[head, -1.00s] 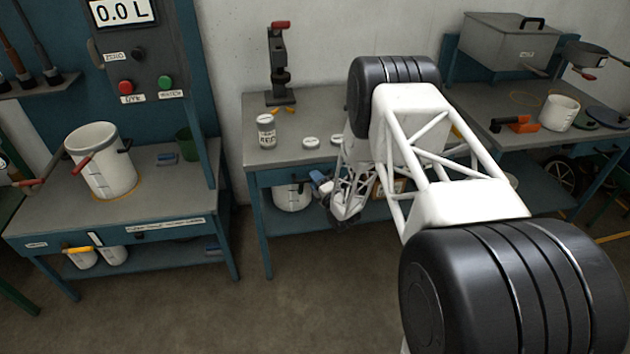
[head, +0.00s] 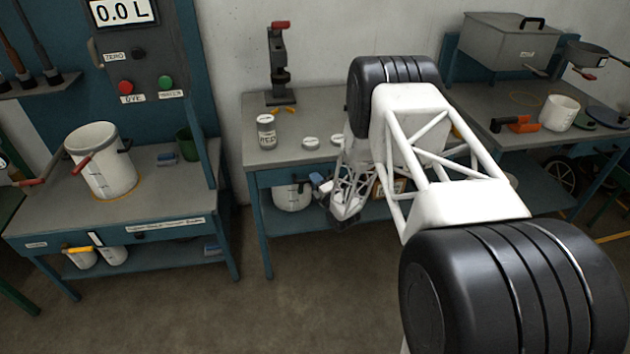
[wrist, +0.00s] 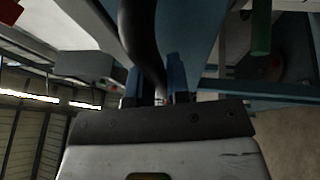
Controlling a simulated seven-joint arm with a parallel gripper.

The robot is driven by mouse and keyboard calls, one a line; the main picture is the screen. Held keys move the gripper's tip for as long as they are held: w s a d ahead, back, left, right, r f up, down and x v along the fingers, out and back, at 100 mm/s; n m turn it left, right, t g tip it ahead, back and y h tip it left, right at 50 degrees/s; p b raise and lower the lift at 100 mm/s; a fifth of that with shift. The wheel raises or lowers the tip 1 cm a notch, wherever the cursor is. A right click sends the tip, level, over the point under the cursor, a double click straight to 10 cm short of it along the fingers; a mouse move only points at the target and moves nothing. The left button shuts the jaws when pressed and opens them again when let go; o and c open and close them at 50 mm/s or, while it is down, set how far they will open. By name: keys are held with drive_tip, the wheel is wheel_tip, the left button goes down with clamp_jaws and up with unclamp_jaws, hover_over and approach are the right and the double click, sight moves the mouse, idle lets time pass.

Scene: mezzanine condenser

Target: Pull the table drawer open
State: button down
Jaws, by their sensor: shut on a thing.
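The middle table (head: 225,143) has a blue front band with the drawer front (head: 283,177) under its grey top. My gripper (head: 318,184), with blue fingers, is low at this front, just under the table edge. In the wrist view my gripper (wrist: 156,84) is shut on a dark curved bar, the drawer handle (wrist: 143,40), which runs between the two blue fingers. My arm hides the right part of the table front in the head view. I cannot tell how far the drawer stands out.
A jar (head: 267,132), white lids (head: 311,142) and a press (head: 279,70) stand on the table top. A white bucket (head: 292,196) is on the shelf below. The left bench (head: 60,212) stands beside a floor gap. The floor (head: 300,290) in front is clear.

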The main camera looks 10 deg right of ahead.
drive_tip(key=s, duration=2)
drive_tip(key=shift+s, duration=0.4)
drive_tip(key=c, duration=1.1)
unclamp_jaws()
drive_tip(key=v, duration=0.7)
drive_tip(key=shift+s+d, duration=0.15)
drive_tip(key=shift+s, duration=0.2)
drive_tip(key=shift+d, duration=0.1)
